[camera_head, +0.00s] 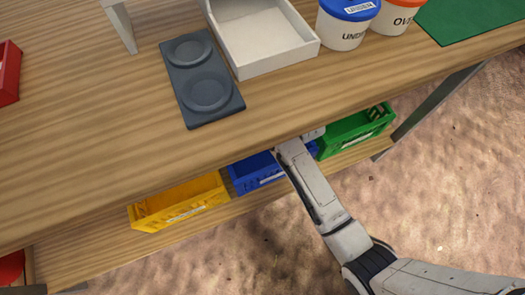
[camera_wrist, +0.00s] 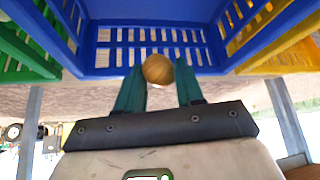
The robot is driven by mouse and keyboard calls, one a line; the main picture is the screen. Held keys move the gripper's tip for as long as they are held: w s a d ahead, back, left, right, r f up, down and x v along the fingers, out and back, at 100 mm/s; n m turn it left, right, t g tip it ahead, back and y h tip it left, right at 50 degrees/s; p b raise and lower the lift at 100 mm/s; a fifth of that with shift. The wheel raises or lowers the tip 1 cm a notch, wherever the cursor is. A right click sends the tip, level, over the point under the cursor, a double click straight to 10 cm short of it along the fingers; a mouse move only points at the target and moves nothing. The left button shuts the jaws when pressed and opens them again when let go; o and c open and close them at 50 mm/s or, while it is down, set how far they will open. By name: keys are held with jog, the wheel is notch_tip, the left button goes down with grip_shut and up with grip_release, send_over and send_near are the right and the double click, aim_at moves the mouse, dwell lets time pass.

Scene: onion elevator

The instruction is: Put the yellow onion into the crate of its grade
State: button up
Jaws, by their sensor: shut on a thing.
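The yellow onion (camera_wrist: 157,70) is a small tan ball at the tips of my gripper (camera_wrist: 160,82) in the wrist view. The two teal fingers are shut on it, in front of the open side of the blue crate (camera_wrist: 150,12). I cannot tell whether the onion is inside the crate's rim. In the head view the blue crate (camera_head: 256,172) stands on the lower shelf between the yellow crate (camera_head: 180,203) and the green crate (camera_head: 356,130). My arm reaches under the table there, and the gripper and onion are hidden.
On the tabletop are a dark plate with two round hollows (camera_head: 188,112), a white tray (camera_head: 282,60), a bucket with a blue lid (camera_head: 342,33) and a bucket with an orange lid (camera_head: 388,20). The tabletop edge (camera_head: 110,203) overhangs the lower shelf (camera_head: 80,257).

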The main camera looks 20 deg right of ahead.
jog(key=shift+f+b, duration=1.1)
jog(key=shift+f, duration=0.4)
jog(key=shift+r, duration=0.1)
jog(key=o, duration=1.2)
jog(key=shift+s, duration=0.1)
jog(key=p+v, duration=0.5)
jog(key=v, duration=0.5)
jog(key=shift+r, duration=0.35)
jog(key=shift+s, duration=0.1)
